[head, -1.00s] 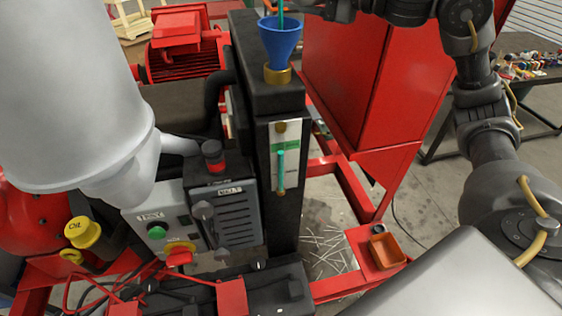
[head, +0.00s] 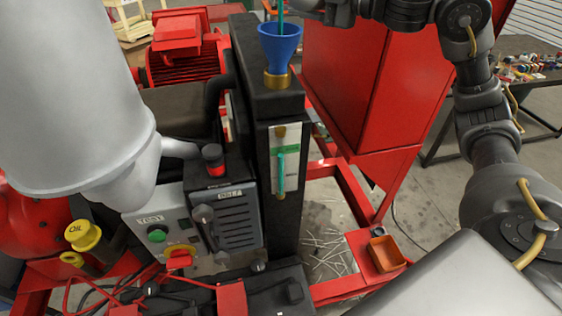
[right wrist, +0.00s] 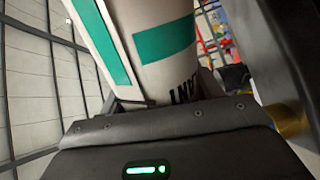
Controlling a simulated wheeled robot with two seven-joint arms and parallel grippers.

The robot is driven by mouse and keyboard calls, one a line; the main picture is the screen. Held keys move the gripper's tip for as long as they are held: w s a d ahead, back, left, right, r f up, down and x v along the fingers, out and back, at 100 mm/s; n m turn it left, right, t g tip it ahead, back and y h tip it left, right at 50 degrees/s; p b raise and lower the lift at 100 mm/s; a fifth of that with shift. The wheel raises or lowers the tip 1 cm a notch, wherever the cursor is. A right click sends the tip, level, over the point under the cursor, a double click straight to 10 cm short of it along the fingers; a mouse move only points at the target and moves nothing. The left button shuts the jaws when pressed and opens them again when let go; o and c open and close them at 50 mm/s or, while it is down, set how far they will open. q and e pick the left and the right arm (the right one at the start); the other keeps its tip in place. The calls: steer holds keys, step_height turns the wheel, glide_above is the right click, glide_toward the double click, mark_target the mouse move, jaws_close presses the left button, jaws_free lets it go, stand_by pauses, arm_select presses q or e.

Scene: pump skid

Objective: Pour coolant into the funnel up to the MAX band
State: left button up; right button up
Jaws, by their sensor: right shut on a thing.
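The blue funnel (head: 280,42) stands upright in a brass neck on top of the black tank (head: 262,95). A thin teal stream (head: 281,12) falls into it from above the picture. On the tank's front, the sight gauge (head: 284,184) holds a teal column whose top is at or just under the green band (head: 291,149); I cannot tell exactly. In the right wrist view, my right gripper (right wrist: 165,108) is shut on the coolant jug (right wrist: 147,15), white with teal bands and partly hidden lettering. The jug is out of the head view. My left gripper is not in view.
A control box (head: 225,220) with knobs and a green button stands left of the tank. A yellow oil cap (head: 82,234) is at far left. A red cabinet (head: 365,85) is behind right. An orange tray (head: 386,254) sits on the red frame, lower right.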

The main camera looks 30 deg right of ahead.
steer(key=shift+r+n, duration=0.25)
steer(key=shift+n, duration=0.05)
stand_by(0.4)
stand_by(0.5)
steer(key=m, duration=0.1)
steer(key=m+p, duration=0.1)
steer(key=shift+d+f+m, duration=0.15)
steer(key=shift+f+m, duration=0.05)
steer(key=shift+m, duration=0.2)
steer(key=shift+f, duration=0.1)
steer(key=f+m, duration=0.1)
steer(key=m, duration=0.1)
steer(key=a+m+p, duration=0.1)
steer(key=m, duration=0.1)
steer(key=f+m+p, duration=0.1)
steer(key=m, duration=0.1)
steer(key=shift+s+a+f, duration=0.2)
steer(key=shift+s+f, duration=0.15)
